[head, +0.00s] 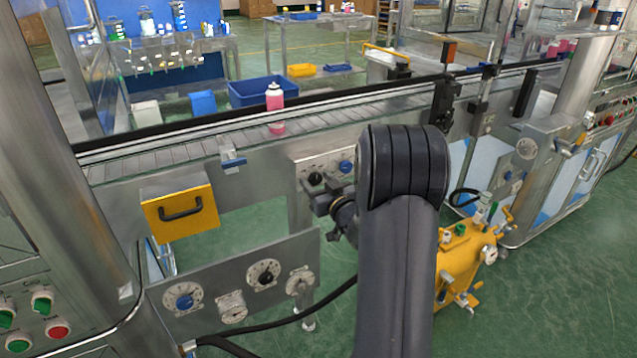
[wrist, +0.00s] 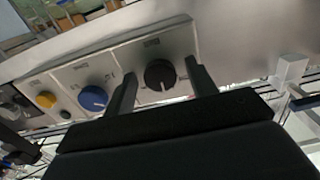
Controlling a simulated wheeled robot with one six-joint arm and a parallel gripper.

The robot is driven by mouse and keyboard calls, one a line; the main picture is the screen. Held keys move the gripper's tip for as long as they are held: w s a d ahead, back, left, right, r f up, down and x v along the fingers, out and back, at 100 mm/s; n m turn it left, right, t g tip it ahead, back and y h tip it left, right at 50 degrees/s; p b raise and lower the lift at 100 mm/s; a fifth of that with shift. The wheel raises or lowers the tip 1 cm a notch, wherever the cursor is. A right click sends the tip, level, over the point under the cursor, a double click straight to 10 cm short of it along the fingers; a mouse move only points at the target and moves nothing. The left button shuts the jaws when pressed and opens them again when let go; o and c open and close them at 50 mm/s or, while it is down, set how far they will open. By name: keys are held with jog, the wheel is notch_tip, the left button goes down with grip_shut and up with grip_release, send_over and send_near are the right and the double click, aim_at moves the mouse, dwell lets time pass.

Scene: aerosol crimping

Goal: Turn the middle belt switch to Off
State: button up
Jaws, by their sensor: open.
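A small grey control panel on the conveyor's side carries a black rotary switch (wrist: 160,75), a blue knob (wrist: 93,98) and a yellow knob (wrist: 46,99). In the wrist view the black switch sits between the fingertips of my gripper (wrist: 160,71), which is open with a finger on either side. I cannot tell if either finger touches it. Its labels are too small to read. In the head view the black switch (head: 316,179) and blue knob (head: 346,166) show just above my gripper (head: 322,202); my arm hides the panel's right part.
The conveyor belt (head: 180,152) runs above the panel with a pink bottle (head: 275,97) on it. A yellow drawer (head: 180,213) is at left, and a lower panel with several dials (head: 264,273) is below. A yellow machine (head: 460,260) stands right of my arm.

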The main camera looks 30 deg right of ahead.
jog(key=shift+c, duration=0.3)
jog(key=c, duration=0.9)
jog(key=shift+f+b, duration=0.1)
jog(key=shift+b, duration=0.4)
jog(key=shift+n+b, duration=0.45)
jog(key=shift+n, duration=0.05)
jog(key=n+b, duration=0.3)
jog(key=b, duration=0.1)
jog(key=shift+f, duration=0.2)
jog(key=n+b, duration=0.4)
jog(key=shift+r, duration=0.15)
jog(key=shift+r+n+b, duration=0.1)
jog(key=shift+n+b, duration=0.9)
jog(key=shift+b, duration=0.05)
